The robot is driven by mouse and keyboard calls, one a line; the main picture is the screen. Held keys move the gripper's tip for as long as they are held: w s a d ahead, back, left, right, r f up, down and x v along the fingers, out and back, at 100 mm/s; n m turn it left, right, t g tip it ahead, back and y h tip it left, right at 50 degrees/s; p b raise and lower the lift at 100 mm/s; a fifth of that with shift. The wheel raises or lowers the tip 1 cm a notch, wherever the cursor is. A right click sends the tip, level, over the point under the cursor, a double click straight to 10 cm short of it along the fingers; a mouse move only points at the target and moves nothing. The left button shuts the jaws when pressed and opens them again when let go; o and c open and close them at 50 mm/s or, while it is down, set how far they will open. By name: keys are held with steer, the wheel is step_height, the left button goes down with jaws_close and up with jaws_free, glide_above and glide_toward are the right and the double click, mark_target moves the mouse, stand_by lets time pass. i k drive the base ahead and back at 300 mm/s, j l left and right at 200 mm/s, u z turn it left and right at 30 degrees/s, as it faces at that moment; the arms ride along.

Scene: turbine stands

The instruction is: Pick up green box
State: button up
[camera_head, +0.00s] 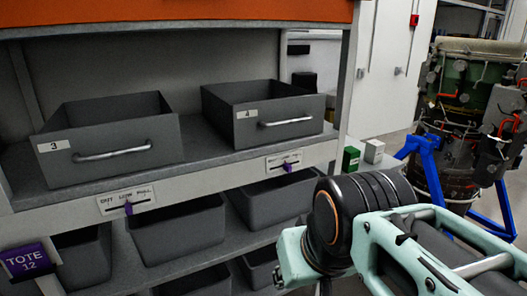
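A small green box (351,160) stands upright at the right end of the shelving, beside the shelf's upright post. A small white box (374,151) stands just to its right. My arm, pale green and black, fills the lower right of the view, in front of and below the green box. The fingers of my gripper do not show, and I cannot see what it holds.
Grey drawers marked 3 (120,150) and 4 (285,125) sit on the upper shelf. Dark bins (180,230) fill the shelf below. A turbine on a blue stand (420,145) is at the right. A purple TOTE 12 sign (28,260) is at lower left.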

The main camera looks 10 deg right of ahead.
mark_target(351, 156)
steer(key=i+l+u, duration=0.1)
steer(key=l, duration=0.25)
steer(key=i+l+u, duration=0.15)
steer(key=i+l, duration=0.15)
steer(key=i+l+u, duration=0.1)
steer(key=l, duration=0.3)
steer(key=i+l+u, duration=0.1)
steer(key=i+l, duration=0.15)
steer(key=l, duration=0.15)
steer(key=i+l, duration=0.15)
steer(key=l, duration=0.25)
steer(key=i+l, duration=0.15)
steer(key=l, duration=0.2)
steer(key=i+l, duration=0.15)
steer(key=l, duration=0.25)
steer(key=i+l, duration=0.15)
steer(key=l, duration=0.2)
steer(key=u, duration=0.05)
